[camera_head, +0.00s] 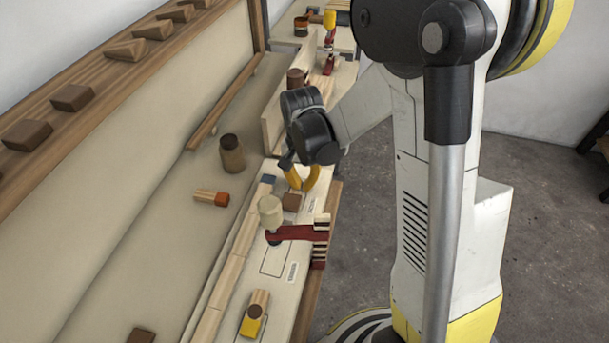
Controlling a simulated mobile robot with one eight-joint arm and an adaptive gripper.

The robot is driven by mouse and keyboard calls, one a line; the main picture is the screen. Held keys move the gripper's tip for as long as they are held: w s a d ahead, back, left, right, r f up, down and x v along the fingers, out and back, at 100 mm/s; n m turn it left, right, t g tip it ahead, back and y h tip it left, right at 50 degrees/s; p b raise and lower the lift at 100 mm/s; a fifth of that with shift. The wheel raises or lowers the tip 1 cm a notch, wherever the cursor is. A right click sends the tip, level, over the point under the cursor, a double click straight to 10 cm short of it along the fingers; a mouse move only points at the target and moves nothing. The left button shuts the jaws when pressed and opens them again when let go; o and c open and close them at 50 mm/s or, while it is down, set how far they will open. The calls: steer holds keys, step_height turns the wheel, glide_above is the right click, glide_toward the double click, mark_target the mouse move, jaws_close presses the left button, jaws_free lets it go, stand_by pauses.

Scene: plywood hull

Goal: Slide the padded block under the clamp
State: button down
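The clamp (298,232) is a dark red bar with a cream knob (270,211) at its left end, on the pale work board. A rectangle (276,262) is drawn on the board just below the clamp. A brown block (291,202) lies on the board just behind the clamp, apart from the bar; I cannot tell for sure that it is the padded one. My gripper (302,187), with yellow curved fingers, points down right at the far side of this block. The fingertips are small and partly overlap the block's edge, so their hold is unclear.
A wooden piece with a yellow end (254,318) lies on the near board. A long wooden rail (235,262) runs along the board's left side.

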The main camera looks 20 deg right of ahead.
mark_target(294, 199)
steer(key=shift+s+a, duration=0.2)
steer(key=shift+s, duration=0.05)
steer(key=s+a, duration=0.2)
steer(key=s, duration=0.1)
steer(key=s+a, duration=0.2)
steer(key=shift+s, duration=0.15)
steer(key=shift+d, duration=0.1)
steer(key=shift+w, duration=0.2)
